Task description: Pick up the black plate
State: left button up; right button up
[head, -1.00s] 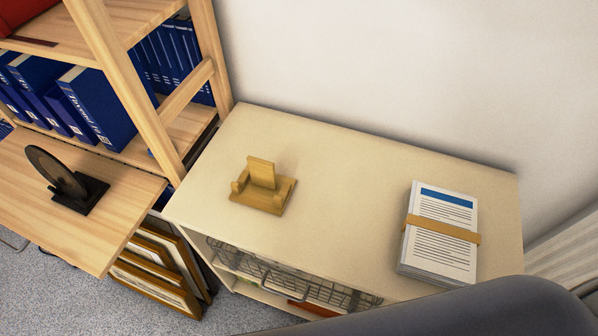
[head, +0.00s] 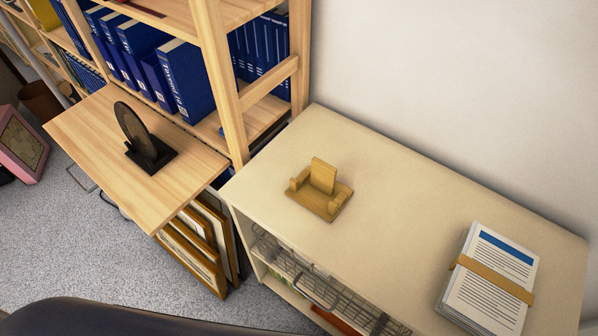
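The black plate (head: 133,125) is a dark round disc with a brownish face. It stands on edge, tilted, in a black stand (head: 153,158) on a light wooden shelf board (head: 85,132) at the left. An empty wooden stand (head: 322,190) sits on the cream cabinet top, to the right of the plate. Neither of my grippers is in view. A dark rounded shape, which seems to be part of me, fills the lower left edge.
The cream cabinet (head: 400,190) carries a strapped paper stack (head: 490,281) at the right. A wooden bookshelf (head: 225,85) with blue binders (head: 177,80) rises behind the board. Framed prints (head: 195,256) lean below it. Speckled carpet (head: 80,240) lies open at the lower left.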

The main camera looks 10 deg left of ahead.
aim_at(133, 128)
jog(key=u, duration=1.3)
